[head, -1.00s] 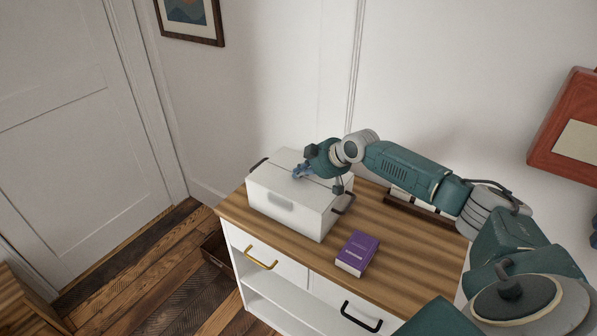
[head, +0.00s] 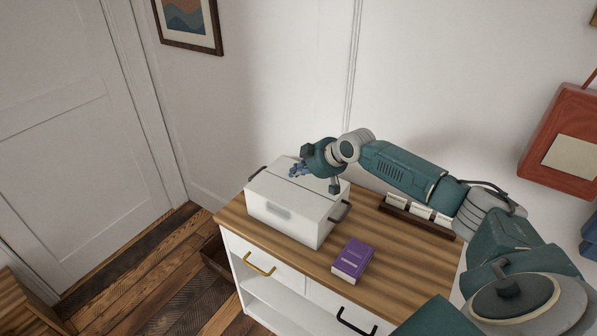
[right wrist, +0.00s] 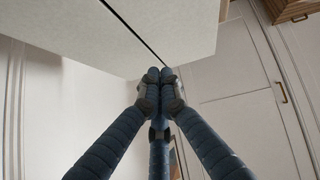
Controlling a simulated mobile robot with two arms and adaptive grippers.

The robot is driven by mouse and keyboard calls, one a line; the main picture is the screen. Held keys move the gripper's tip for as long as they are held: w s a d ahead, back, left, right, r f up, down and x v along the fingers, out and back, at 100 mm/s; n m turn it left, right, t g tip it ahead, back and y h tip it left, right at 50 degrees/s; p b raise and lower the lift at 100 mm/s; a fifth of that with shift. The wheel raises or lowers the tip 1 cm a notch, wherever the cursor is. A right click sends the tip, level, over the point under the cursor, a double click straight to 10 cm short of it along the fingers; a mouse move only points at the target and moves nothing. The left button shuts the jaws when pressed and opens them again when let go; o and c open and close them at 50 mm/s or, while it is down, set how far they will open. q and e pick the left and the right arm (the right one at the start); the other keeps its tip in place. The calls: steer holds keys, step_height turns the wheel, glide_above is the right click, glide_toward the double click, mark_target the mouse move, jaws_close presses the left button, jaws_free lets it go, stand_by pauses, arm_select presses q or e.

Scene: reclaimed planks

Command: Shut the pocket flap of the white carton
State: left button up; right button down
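The white carton (head: 284,228) stands on the wooden cabinet top, with a dark handle at each end. Its top (head: 277,186) looks flat, with a thin dark seam between two panels. The same panels and seam show close up in the right wrist view (right wrist: 98,32). My right gripper (head: 294,173) is over the carton's far part, pointing left. In the right wrist view its blue fingertips (right wrist: 160,75) are together with nothing visible between them, close to the panel edge by the seam. I cannot tell whether they touch it. My left gripper is out of view.
A purple book (head: 354,259) lies right of the carton, near the front edge of the cabinet top (head: 400,280). A dark tray with white blocks (head: 418,213) sits at the back, below my right arm. A red case (head: 565,135) is at the far right.

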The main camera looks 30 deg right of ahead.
step_height(320, 180, up, 2)
steer(key=shift+r+p, duration=0.2)
steer(key=shift+p, duration=0.45)
steer(key=shift+s+d+b, duration=0.45)
steer(key=shift+b, duration=0.2)
arm_select(q)
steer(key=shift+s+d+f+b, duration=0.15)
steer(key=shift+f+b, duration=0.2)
steer(key=shift+b, duration=0.3)
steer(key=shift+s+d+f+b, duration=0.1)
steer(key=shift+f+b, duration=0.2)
steer(key=shift+b, duration=0.3)
arm_select(e)
steer(key=v, duration=0.8)
steer(key=shift+d+r, duration=0.35)
steer(key=shift+r, duration=0.1)
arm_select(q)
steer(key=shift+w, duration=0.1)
arm_select(e)
steer(key=shift+s, duration=0.1)
